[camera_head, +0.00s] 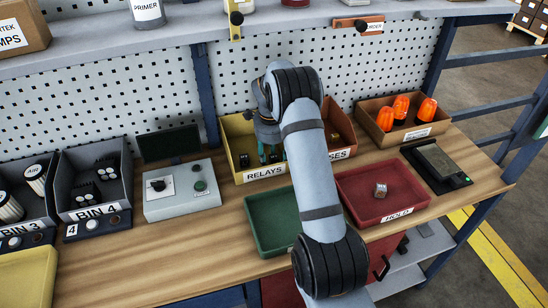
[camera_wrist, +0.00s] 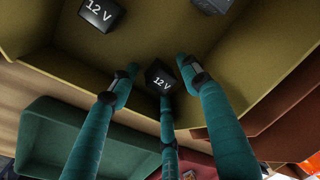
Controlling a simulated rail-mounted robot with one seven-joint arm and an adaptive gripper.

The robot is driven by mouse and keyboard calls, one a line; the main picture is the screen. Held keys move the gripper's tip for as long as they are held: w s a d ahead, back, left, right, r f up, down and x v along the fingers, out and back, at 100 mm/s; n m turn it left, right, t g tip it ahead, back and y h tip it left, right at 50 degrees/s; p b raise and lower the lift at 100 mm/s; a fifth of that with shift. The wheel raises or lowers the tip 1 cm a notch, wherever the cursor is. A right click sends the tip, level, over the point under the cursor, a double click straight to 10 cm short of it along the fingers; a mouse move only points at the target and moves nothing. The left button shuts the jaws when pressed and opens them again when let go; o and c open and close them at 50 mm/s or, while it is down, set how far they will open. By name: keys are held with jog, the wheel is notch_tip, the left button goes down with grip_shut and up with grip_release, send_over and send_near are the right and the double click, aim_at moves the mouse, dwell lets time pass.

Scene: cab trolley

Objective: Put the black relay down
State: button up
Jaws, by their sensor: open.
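My gripper (camera_head: 268,152) is open and reaches down into the yellow RELAYS bin (camera_head: 239,132). In the wrist view its three teal fingers (camera_wrist: 160,84) are spread around a black relay (camera_wrist: 161,74) marked 12 V. The relay sits between the fingertips, low in the bin; whether any finger touches it I cannot tell. A second black 12 V relay (camera_wrist: 99,14) lies apart in the same bin, and a dark block (camera_wrist: 211,5) shows at the top edge. In the head view one dark relay (camera_head: 245,160) shows left of the fingers; my arm hides part of the bin.
An empty green tray (camera_head: 262,240) is in front of the bin. A red HOLD tray (camera_head: 360,208) to the right holds one small item (camera_head: 380,190). A fuses bin (camera_head: 340,128) adjoins on the right. A grey switch box (camera_head: 182,190) stands left.

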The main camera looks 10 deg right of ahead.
aim_at(274, 156)
jog(key=r, duration=0.5)
jog(key=s+r+b, duration=0.1)
jog(key=r, duration=0.1)
jog(key=shift+a+r, duration=0.3)
jog(key=shift+r, duration=0.05)
jog(key=shift+f, duration=0.1)
jog(key=f, duration=0.5)
jog(key=w+f, duration=0.1)
jog(key=f, duration=0.2)
jog(key=shift+d+f, duration=0.15)
jog(key=shift+d, duration=0.15)
jog(key=r, duration=0.4)
jog(key=shift+w, duration=0.2)
jog(key=shift+s+r+b, duration=0.45)
jog(key=shift+s+r, duration=0.35)
jog(key=shift+r, duration=0.05)
jog(key=shift+s+d+r, duration=0.15)
jog(key=shift+s+r, duration=0.2)
jog(key=shift+s, duration=0.2)
jog(key=shift+w, duration=0.15)
